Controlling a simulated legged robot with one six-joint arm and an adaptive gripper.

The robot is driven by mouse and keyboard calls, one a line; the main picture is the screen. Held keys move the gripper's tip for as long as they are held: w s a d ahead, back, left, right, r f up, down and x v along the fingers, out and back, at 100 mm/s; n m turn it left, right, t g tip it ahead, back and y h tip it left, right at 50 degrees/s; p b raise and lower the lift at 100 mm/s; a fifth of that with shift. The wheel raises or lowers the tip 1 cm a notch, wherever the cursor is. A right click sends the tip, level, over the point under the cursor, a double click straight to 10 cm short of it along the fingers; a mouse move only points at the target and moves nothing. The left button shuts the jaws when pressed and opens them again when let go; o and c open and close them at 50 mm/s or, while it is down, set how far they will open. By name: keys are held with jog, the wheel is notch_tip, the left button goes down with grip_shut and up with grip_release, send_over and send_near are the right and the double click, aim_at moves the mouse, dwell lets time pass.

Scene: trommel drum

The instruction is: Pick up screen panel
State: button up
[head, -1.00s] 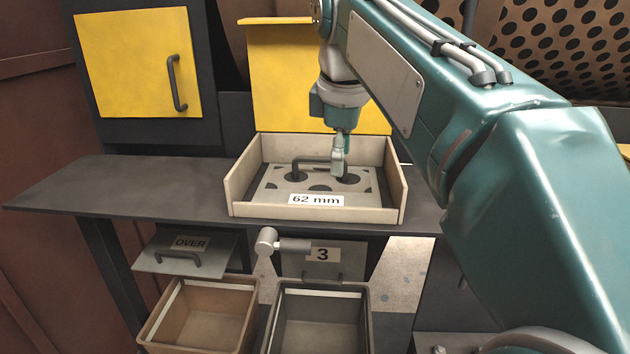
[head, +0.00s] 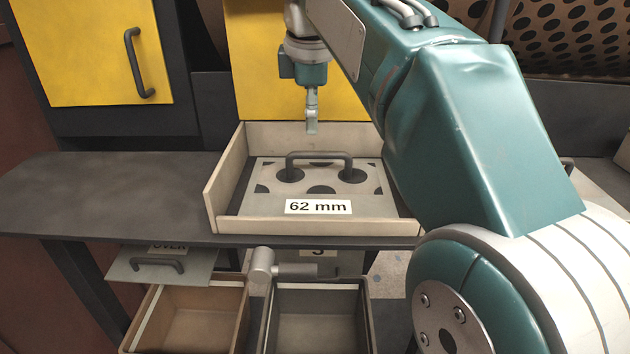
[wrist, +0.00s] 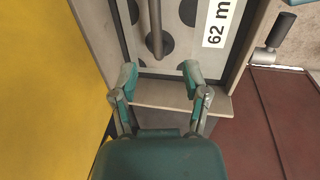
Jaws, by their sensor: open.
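The screen panel (head: 329,176) is a light plate with round dark holes and a dark bar handle (head: 320,155) on top. My gripper (head: 312,130) points down above the rear part of the tray, behind the handle in the head view. In the wrist view my gripper (wrist: 158,80) shows its two fingers spread apart with nothing between them. The panel (wrist: 178,50) and its handle (wrist: 155,28) lie beyond the fingertips there, apart from them as far as I can tell.
The tray stands on a dark shelf (head: 110,190), bare to the left. A yellow panel (head: 262,70) rises behind it. Below are a brown bin (head: 205,320), a dark bin (head: 318,325), a grey lever (head: 275,268) and a handled flap (head: 150,265).

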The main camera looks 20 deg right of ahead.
aim_at(311, 152)
jog(key=f, duration=0.3)
jog(key=shift+w+d+f, duration=0.1)
jog(key=shift+w+d, duration=0.1)
jog(key=shift+w, duration=0.1)
jog(key=shift+w+f, duration=0.25)
jog(key=shift+f, duration=0.6)
jog(key=shift+w+f, duration=0.25)
jog(key=shift+f, duration=0.65)
jog(key=shift+w+f, duration=0.25)
jog(key=shift+f, duration=0.6)
grip_shut()
